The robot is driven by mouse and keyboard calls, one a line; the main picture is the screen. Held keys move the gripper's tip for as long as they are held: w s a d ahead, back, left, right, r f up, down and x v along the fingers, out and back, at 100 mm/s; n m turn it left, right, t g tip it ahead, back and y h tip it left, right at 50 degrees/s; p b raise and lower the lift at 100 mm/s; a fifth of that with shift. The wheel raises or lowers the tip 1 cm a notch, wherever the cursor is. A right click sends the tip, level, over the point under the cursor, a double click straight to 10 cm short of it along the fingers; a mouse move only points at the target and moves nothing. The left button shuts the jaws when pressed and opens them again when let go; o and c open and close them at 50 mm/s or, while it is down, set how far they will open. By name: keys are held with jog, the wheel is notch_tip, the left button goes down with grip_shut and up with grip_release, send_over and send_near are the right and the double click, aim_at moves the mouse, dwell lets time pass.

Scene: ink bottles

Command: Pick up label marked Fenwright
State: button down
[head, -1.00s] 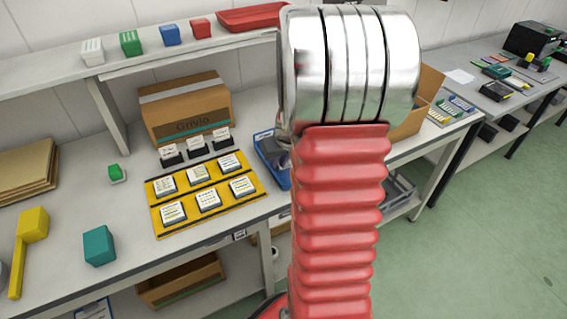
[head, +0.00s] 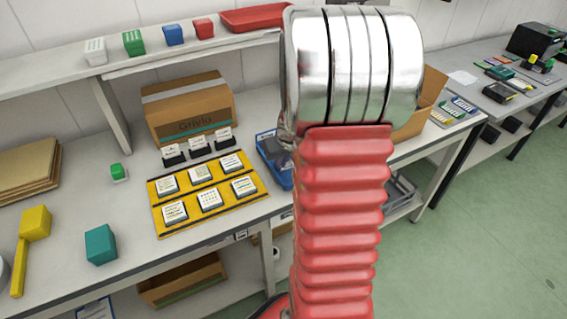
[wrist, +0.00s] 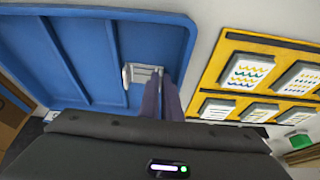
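In the head view, several white-topped label blocks with printed patterns, one of them at the front left (head: 174,212), sit in two rows on a yellow board (head: 157,228). Three dark stands with white name cards, such as the middle one (head: 198,143), stand behind it. Their writing is too small to read, so I cannot tell which says Fenwright. In the wrist view my gripper (wrist: 163,82) is over a blue tray (wrist: 85,55). Its dark fingers are close together beside a small pale grey piece (wrist: 143,76). Whether they hold it is unclear. The yellow board (wrist: 213,75) lies right of the fingers.
A cardboard box (head: 190,110) stands behind the name cards. A shelf with coloured blocks and a red tray (head: 255,18) runs above.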

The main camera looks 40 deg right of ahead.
notch_tip(320, 180, up, 10)
dwell(0.6)
jog(key=shift+a, duration=0.1)
dwell(0.4)
